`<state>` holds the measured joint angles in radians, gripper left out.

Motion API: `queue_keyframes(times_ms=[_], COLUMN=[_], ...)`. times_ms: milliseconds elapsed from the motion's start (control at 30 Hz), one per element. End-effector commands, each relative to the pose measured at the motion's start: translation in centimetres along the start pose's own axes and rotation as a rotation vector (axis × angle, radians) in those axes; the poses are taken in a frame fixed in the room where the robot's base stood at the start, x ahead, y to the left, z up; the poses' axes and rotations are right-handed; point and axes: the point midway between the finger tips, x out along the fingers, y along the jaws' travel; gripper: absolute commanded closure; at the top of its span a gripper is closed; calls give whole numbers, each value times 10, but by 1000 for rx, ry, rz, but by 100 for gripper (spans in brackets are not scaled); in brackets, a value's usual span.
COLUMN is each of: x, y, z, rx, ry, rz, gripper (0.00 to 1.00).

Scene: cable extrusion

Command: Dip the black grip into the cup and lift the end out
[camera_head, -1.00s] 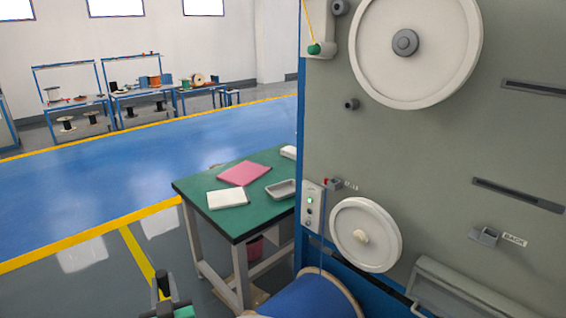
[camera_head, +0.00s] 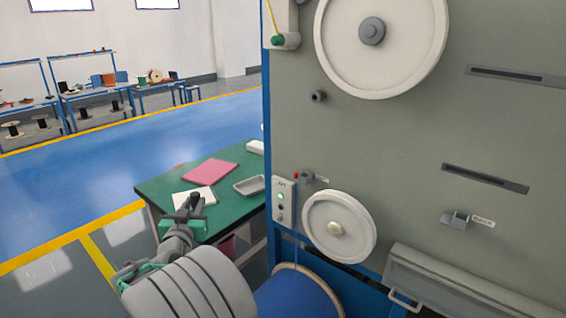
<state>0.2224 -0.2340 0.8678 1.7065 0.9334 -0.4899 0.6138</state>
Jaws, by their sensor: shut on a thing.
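My gripper (camera_head: 183,222), with green parts at its fingers, is in front of the green table at lower left. It is shut on the black grip (camera_head: 194,200), a short dark piece that shows above the fingers and looks tilted. The grip's lower end is hidden by the gripper. No plain cup stands out. A small grey open-topped holder (camera_head: 457,219) sits on the machine panel by a label reading BACK. A similar grey holder (camera_head: 307,177) sits beside the control box. I cannot tell which is the cup. My gripper is left of both and apart from them.
The green table (camera_head: 150,187) bears a pink pad (camera_head: 210,172), a white pad and a grey tray (camera_head: 249,186). The machine panel (camera_head: 400,140) fills the right, with a large white wheel (camera_head: 415,45), a smaller wheel (camera_head: 338,226) and a blue spool (camera_head: 295,295) below.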

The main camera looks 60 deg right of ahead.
Motion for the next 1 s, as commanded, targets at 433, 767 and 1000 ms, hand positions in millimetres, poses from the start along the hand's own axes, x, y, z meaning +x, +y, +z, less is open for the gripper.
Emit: queue_keyframes(times_ms=[433,767,1000], x=[104,117,141], y=[248,288,309], z=[-77,-89,-84], rx=[-8,-15,-14], ry=[27,29,29], rz=[413,459,458], gripper=[100,100,100])
